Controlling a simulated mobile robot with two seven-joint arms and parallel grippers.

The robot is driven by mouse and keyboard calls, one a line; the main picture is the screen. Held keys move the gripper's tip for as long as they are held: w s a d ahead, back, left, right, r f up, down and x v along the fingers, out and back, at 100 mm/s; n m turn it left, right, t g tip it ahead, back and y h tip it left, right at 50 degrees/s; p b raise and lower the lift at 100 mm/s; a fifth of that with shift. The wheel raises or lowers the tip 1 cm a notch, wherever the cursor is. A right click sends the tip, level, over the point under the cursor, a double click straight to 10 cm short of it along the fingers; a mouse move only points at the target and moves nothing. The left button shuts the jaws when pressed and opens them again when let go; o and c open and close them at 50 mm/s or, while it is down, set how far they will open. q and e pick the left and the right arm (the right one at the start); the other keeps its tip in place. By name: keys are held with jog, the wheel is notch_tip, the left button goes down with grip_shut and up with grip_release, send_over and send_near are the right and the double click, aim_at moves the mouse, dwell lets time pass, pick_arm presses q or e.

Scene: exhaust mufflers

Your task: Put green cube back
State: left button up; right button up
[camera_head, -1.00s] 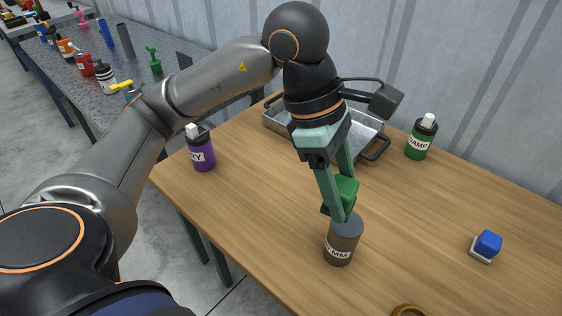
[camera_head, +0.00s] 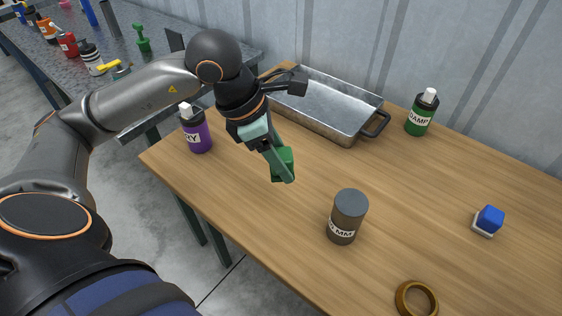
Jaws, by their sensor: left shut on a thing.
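The green cube (camera_head: 284,160) is between the fingers of my left gripper (camera_head: 283,167), which is shut on it. One finger crosses in front of the cube and hides part of it. The gripper points down over the wooden table (camera_head: 260,205), left of the grey can; I cannot tell exactly how high the cube is. My right gripper is not in view.
A grey can (camera_head: 347,217) stands right of the cube. A metal tray (camera_head: 335,125) lies behind it. A purple bottle (camera_head: 197,131) stands left, a green bottle (camera_head: 421,114) at the back. A blue-topped block (camera_head: 488,221) and a brown ring (camera_head: 416,299) lie right.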

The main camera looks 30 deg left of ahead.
pick_arm(q)
jog(key=w+a+f, duration=0.1)
jog(key=f, duration=0.1)
jog(key=w+a+f, duration=0.1)
jog(key=w+f, duration=0.1)
jog(key=w+a+f, duration=0.1)
jog(key=f, duration=0.1)
jog(key=shift+w+a, duration=0.15)
jog(key=shift+w, duration=0.25)
jog(key=shift+w+a+f+b, duration=0.1)
jog(key=shift+f+b, duration=0.05)
jog(key=shift+f, duration=0.9)
jog(key=shift+w+a+f+b, duration=0.1)
jog(key=shift+f+b, duration=0.05)
jog(key=shift+f, duration=0.85)
jog(key=o, duration=1.3)
jog(key=shift+r, duration=0.1)
jog(key=shift+r+p, duration=0.4)
jog(key=v, duration=1.1)
jog(key=shift+s+r, duration=0.15)
jog(key=shift+r, duration=0.1)
